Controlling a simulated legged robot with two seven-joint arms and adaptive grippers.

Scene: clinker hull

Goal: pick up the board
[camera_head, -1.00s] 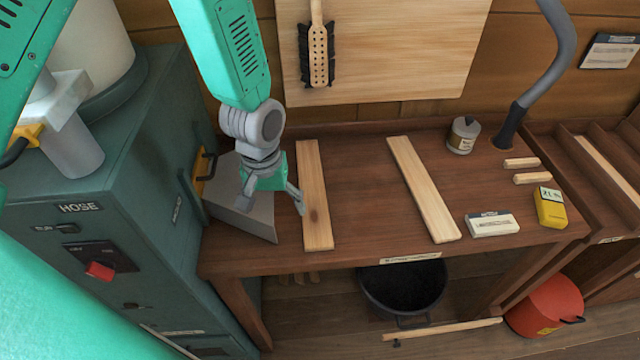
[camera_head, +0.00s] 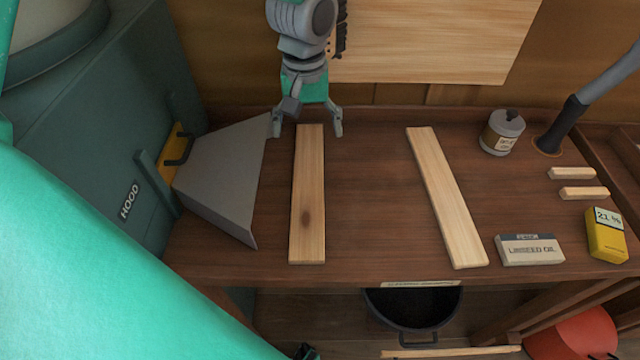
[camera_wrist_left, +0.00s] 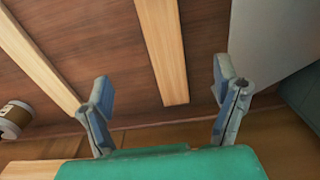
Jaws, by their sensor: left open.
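Two pale boards lie flat on the brown workbench (camera_head: 370,230). The left board (camera_head: 307,200) has a dark knot; the right board (camera_head: 446,197) is plain and slightly slanted. My left gripper (camera_head: 306,130) is open and empty at the far end of the left board, with one finger on either side of that end. In the left wrist view, the left board (camera_wrist_left: 163,45) runs between the open fingers, and the right board (camera_wrist_left: 38,65) lies off to the left. I cannot tell how high the fingers are above the bench.
A grey hood (camera_head: 220,180) stands close left of the left board. To the right are a tin (camera_head: 502,132), a linseed oil box (camera_head: 530,250), a yellow box (camera_head: 606,235) and two short sticks (camera_head: 575,173). The bench between the boards is clear.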

